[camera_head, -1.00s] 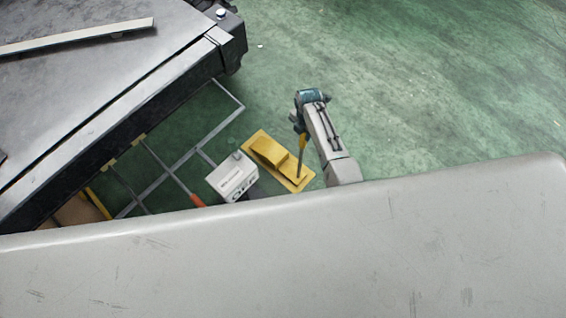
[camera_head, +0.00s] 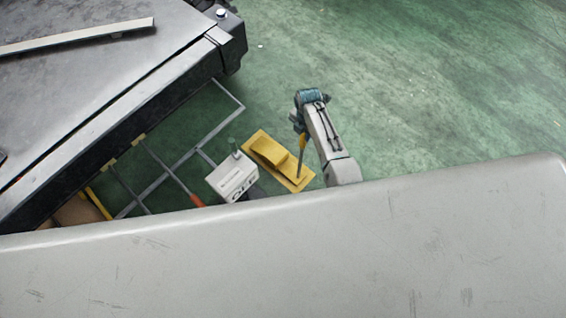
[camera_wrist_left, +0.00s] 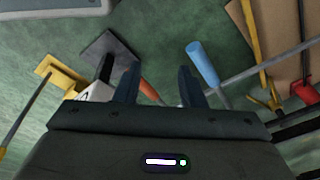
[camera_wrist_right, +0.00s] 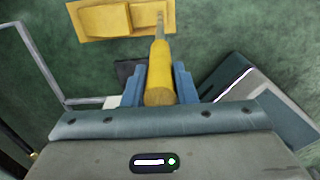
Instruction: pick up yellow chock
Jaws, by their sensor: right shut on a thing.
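The yellow chock (camera_head: 272,150) is a raised block on a flat yellow plate, with a thin rod rising to a yellow handle. It appears to lie on the green floor. My right gripper (camera_head: 300,132) is above the plate's right end. In the right wrist view, my right gripper (camera_wrist_right: 160,85) is shut on the yellow handle (camera_wrist_right: 158,75), and the chock (camera_wrist_right: 110,18) shows beyond it. My left gripper (camera_wrist_left: 157,82) is open and empty in the left wrist view; the chock (camera_wrist_left: 60,78) is at left there. I cannot make out the left gripper in the head view.
A white lettered box (camera_head: 232,177) stands just left of the chock. A grey floor frame (camera_head: 170,172) and an orange-handled tool (camera_head: 196,200) lie farther left, beside a large dark machine (camera_head: 110,90). A blue handle (camera_wrist_left: 203,64) shows in the left wrist view. Open floor spreads to the right.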

